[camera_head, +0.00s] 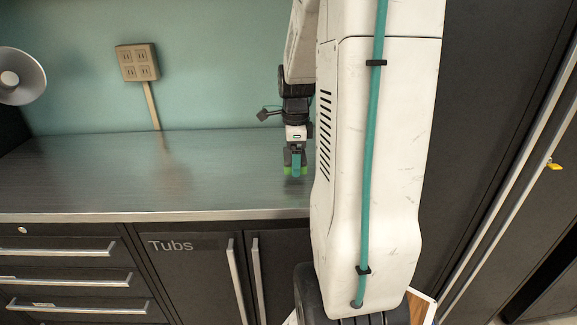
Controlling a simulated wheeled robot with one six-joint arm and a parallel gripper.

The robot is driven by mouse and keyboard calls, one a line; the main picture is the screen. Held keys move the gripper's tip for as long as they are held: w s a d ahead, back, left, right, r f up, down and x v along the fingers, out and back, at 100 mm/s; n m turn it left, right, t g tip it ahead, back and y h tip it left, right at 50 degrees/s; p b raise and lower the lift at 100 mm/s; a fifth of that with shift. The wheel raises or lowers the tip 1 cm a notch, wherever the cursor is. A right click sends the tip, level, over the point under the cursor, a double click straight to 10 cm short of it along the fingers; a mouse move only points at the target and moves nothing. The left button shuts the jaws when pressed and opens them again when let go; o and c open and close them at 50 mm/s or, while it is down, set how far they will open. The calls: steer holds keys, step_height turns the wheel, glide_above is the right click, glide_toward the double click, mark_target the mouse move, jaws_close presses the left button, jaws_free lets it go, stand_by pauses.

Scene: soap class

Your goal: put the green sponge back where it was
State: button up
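My gripper (295,168) hangs pointing down over the right part of the metal counter, beside my white arm link. Its two dark fingers have bright green at their ends. A narrow teal-green block, which looks like the green sponge (296,164), stands upright between the fingers, and they appear closed on it. It is small in view, so its full shape is hard to tell. The sponge appears to be above the counter surface, but the exact gap cannot be told. No other sponge shows on the counter.
The metal counter (120,175) is bare to the left of my gripper. Behind it is a teal wall with a socket box (138,63). A lamp (20,77) is at far left. Drawers (60,275) and a cabinet labelled Tubs (185,275) are below. My arm hides the counter's right end.

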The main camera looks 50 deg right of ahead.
steer(key=shift+f, duration=1.75)
steer(key=shift+f, duration=0.1)
steer(key=o, duration=0.9)
steer(key=shift+c, duration=0.2)
